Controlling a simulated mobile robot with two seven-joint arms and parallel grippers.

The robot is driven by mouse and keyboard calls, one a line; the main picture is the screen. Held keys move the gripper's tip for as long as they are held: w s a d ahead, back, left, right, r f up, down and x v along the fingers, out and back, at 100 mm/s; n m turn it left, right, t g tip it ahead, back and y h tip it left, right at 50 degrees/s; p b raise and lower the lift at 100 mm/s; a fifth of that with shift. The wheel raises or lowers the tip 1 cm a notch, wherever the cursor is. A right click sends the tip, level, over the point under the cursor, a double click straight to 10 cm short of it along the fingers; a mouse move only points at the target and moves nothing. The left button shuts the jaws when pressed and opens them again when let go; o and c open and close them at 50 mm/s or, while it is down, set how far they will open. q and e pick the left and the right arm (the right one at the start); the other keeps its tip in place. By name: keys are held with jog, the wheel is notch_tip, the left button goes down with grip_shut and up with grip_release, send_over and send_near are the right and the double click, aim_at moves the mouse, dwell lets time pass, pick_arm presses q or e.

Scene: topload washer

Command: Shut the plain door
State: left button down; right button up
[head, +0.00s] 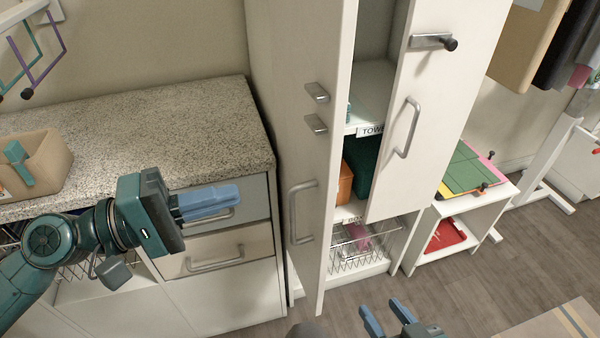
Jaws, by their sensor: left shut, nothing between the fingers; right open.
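A tall white cabinet has two doors, both standing open. The left door (285,150) swings out toward me and carries two small metal brackets and a long bar handle (302,212). The right door (436,100) also stands ajar, with a bar handle (407,127) and a dark-tipped peg. I cannot tell for sure which door is the plain one. My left gripper (238,192) is shut and empty, left of the left door, before the counter drawers. My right gripper (387,312) is open and empty at the bottom edge, below the cabinet; neither gripper touches a door.
Inside the cabinet are shelves, an orange box (345,184) and a wire basket (356,258). A speckled counter (140,125) with drawers and a cardboard box (42,165) is at left. A low white shelf (455,207) stands at right.

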aim_at(321, 171)
pick_arm(q)
jog(key=p+x, duration=0.4)
jog(key=x, duration=0.6)
jog(key=shift+d+r, duration=0.1)
jog(key=shift+r, duration=0.05)
jog(key=shift+w+d, duration=0.2)
jog(key=shift+d, duration=0.25)
pick_arm(e)
jog(key=shift+w+a+g, duration=0.3)
jog(key=shift+a+g, duration=0.3)
jog(key=shift+g, duration=0.1)
pick_arm(q)
jog(key=shift+d, duration=0.1)
pick_arm(e)
jog(key=shift+r, duration=0.1)
